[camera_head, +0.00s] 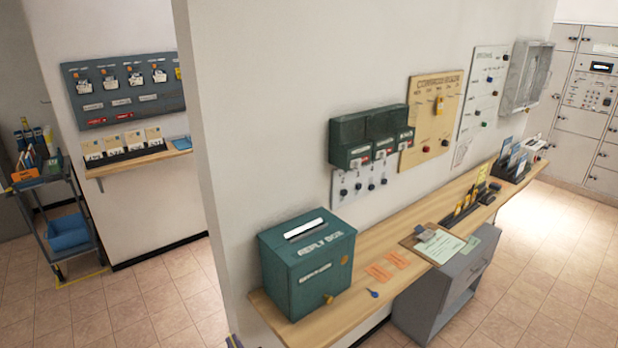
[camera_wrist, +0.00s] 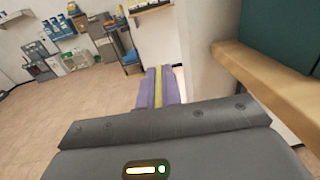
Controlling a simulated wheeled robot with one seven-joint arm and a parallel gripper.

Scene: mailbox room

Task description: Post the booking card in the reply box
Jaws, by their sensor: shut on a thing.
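The teal reply box (camera_head: 307,272) stands on the near end of the wooden wall shelf. A dark slot with a pale strip along it (camera_head: 304,228) is on its top; a brass knob is low on its front. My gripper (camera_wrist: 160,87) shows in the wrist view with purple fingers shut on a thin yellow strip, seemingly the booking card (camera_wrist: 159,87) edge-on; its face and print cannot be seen. In the head view only the fingertips show at the bottom edge (camera_head: 233,342), left of and below the box. The box's teal side shows in the wrist view (camera_wrist: 283,35).
The wooden shelf (camera_head: 350,317) carries two orange slips (camera_head: 379,273), a blue key-like item (camera_head: 373,293), a clipboard (camera_head: 437,243) and card holders. Green wall boxes (camera_head: 370,140) hang above. A wall corner stands left of the box. A trolley (camera_head: 65,235) is far left.

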